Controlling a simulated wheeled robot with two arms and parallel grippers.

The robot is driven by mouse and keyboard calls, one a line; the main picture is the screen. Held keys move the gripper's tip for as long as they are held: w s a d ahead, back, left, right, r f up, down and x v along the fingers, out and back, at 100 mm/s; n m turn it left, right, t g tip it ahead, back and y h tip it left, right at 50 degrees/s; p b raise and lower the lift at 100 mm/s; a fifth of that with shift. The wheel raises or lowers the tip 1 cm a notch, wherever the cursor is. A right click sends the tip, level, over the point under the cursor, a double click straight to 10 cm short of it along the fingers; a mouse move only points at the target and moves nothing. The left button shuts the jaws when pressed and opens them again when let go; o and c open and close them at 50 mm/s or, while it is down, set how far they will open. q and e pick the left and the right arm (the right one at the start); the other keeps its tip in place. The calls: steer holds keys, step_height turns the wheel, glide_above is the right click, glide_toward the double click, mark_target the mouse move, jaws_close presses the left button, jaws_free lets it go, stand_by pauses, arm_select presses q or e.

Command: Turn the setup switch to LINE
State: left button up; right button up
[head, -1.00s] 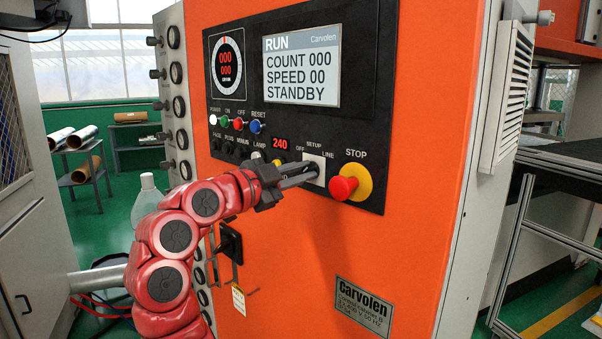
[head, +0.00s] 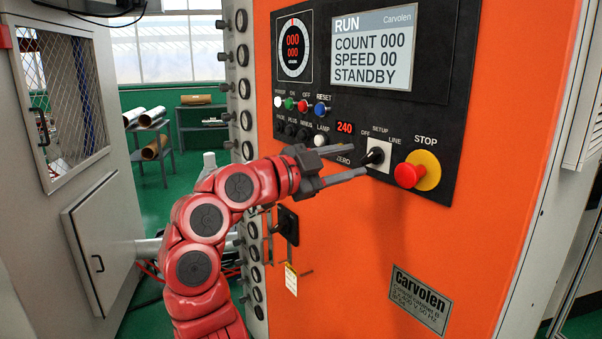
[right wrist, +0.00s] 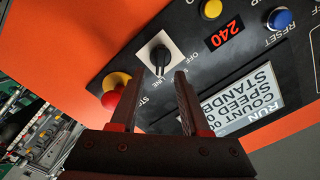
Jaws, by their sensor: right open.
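The setup switch (head: 375,156) is a black knob on a white square plate, with OFF at its upper left and LINE at its upper right. It also shows in the right wrist view (right wrist: 159,60), where its pale mark appears to point toward LINE. My right gripper (head: 358,161) is open and empty. Its fingers point at the switch, just left of it in the head view. In the right wrist view the knob shows between the fingertips (right wrist: 157,71), apparently beyond them and not gripped. My left gripper is not in view.
The red STOP button (head: 408,175) on its yellow base sits right of the switch. The red 240 display (head: 345,127) and several coloured buttons are to the left. The screen (head: 372,50) reads RUN and STANDBY.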

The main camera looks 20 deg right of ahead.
steer(key=s+a, duration=0.2)
steer(key=a, duration=1)
steer(key=shift+a+b, duration=0.2)
steer(key=shift+b, duration=0.1)
